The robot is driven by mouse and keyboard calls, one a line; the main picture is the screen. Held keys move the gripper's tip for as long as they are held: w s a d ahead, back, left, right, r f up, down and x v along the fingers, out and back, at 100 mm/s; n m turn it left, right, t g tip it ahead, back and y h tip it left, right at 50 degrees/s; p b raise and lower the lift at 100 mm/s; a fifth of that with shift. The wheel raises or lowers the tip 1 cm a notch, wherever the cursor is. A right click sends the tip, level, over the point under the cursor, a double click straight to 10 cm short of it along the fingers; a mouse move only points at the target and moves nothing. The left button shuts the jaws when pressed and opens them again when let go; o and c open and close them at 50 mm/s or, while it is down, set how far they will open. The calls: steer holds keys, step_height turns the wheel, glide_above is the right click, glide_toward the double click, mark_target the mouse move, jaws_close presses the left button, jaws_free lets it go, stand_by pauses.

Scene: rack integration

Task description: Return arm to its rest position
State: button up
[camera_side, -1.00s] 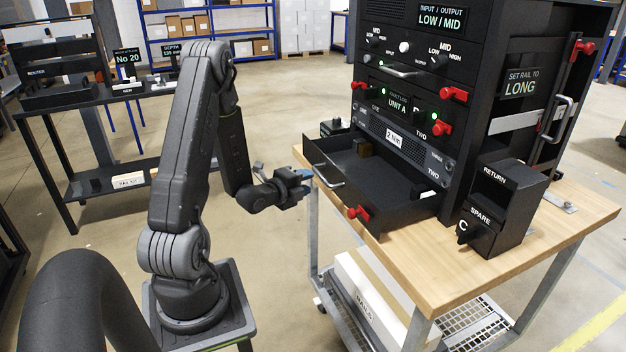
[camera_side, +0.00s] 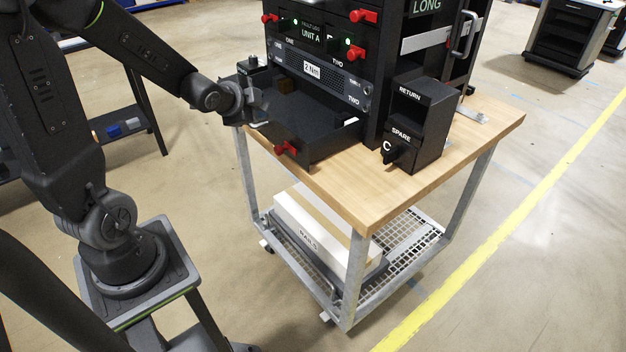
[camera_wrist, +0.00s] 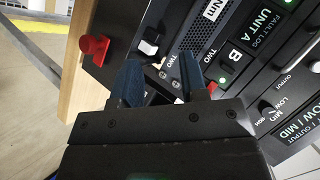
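My gripper (camera_side: 258,108) is by the left front of the pulled-out black drawer (camera_side: 325,140) in the side view, overlapping the spot of its handle. I cannot tell there whether it touches the drawer. In the wrist view my gripper (camera_wrist: 160,75) has two blue-tipped fingers set apart, with nothing clearly held between them. My arm reaches across from the upper left; its upper part is cut off by the frame.
The black rack (camera_side: 375,70) stands on a wooden-topped cart (camera_side: 350,190). A RETURN/SPARE box (camera_side: 418,125) sits right of the drawer. Red latches (camera_side: 355,53) stick out from the rack. A dark shelf table (camera_side: 145,115) is behind my arm.

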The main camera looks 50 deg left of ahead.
steer(key=s+d+r+n+g+h, duration=0.2)
steer(key=s+d+r+n, duration=0.2)
steer(key=s+d, duration=0.4)
steer(key=s+d+r+n+g+h, duration=0.2)
steer(key=s+d, duration=0.5)
steer(key=d, duration=0.4)
step_height(320, 180, up, 2)
steer(key=shift+s+d+r+n+g+h, duration=0.2)
steer(key=shift+s+n+g+h, duration=0.15)
steer(key=shift+n, duration=0.55)
